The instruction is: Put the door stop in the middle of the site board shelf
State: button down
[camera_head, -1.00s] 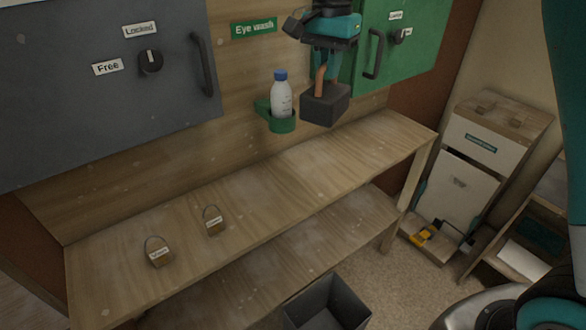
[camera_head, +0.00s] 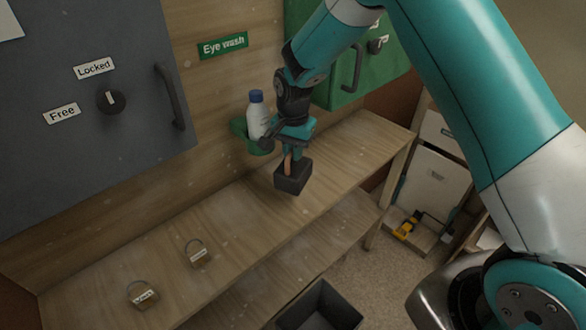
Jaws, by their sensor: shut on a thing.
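The door stop (camera_head: 292,178) is a dark block with a copper-coloured upright grip on top. My gripper (camera_head: 291,150) points down and is shut on that grip. The block is over the right half of the wooden site board shelf (camera_head: 240,217); whether its underside touches the shelf I cannot tell. The middle of the shelf top is bare. My arm comes in from the upper right and covers part of the board.
Two labelled padlocks (camera_head: 143,294) (camera_head: 198,253) lie on the left part of the shelf. A bottle (camera_head: 257,117) sits in a green holder (camera_head: 241,133) close behind my gripper. A grey cabinet and green cabinet (camera_head: 325,91) flank the board. A dark bin (camera_head: 322,307) stands below in front.

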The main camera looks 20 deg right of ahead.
aim_at(293, 174)
notch_tip(293, 174, down, 8)
jog(key=shift+f+p, duration=0.1)
jog(key=shift+p, duration=0.95)
jog(key=shift+f, duration=0.15)
jog(key=c, duration=1.1)
grip_release()
